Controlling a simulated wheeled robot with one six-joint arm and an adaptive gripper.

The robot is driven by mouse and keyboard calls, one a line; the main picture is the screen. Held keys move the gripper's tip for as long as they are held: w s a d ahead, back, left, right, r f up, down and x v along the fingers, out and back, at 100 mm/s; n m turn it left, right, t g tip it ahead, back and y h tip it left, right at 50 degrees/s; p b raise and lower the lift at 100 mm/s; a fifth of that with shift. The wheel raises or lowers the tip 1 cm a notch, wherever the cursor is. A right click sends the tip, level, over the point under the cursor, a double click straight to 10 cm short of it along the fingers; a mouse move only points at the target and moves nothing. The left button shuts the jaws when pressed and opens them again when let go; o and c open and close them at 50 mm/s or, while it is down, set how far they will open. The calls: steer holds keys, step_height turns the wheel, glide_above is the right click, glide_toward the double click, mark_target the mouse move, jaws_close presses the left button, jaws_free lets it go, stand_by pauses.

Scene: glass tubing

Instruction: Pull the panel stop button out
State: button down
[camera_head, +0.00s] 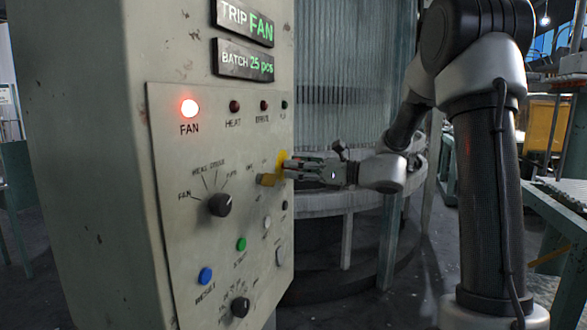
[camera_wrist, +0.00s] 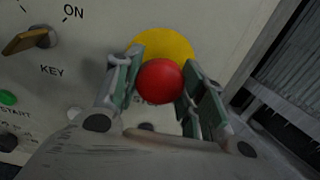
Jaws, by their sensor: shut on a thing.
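The stop button is a red mushroom head (camera_wrist: 160,82) in front of a yellow round plate (camera_wrist: 172,44) on the panel. In the head view the yellow plate (camera_head: 280,163) shows at the panel's right edge, and my gripper hides the red head. My gripper (camera_wrist: 160,88) has one finger on each side of the red head and is shut on it. In the head view my gripper (camera_head: 292,167) reaches the panel from the right. The word under the button is partly hidden.
The panel (camera_head: 165,250) carries a lit red FAN lamp (camera_head: 190,109), a black selector knob (camera_head: 220,204), a brass key switch (camera_wrist: 27,40), a green start button (camera_head: 241,244) and a blue button (camera_head: 205,275). A ribbed glass enclosure (camera_head: 350,80) stands behind my arm.

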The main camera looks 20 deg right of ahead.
steer(key=c, duration=0.8)
jaws_free()
steer(key=shift+s+d, duration=0.1)
steer(key=shift+d, duration=0.1)
steer(key=v, duration=1.2)
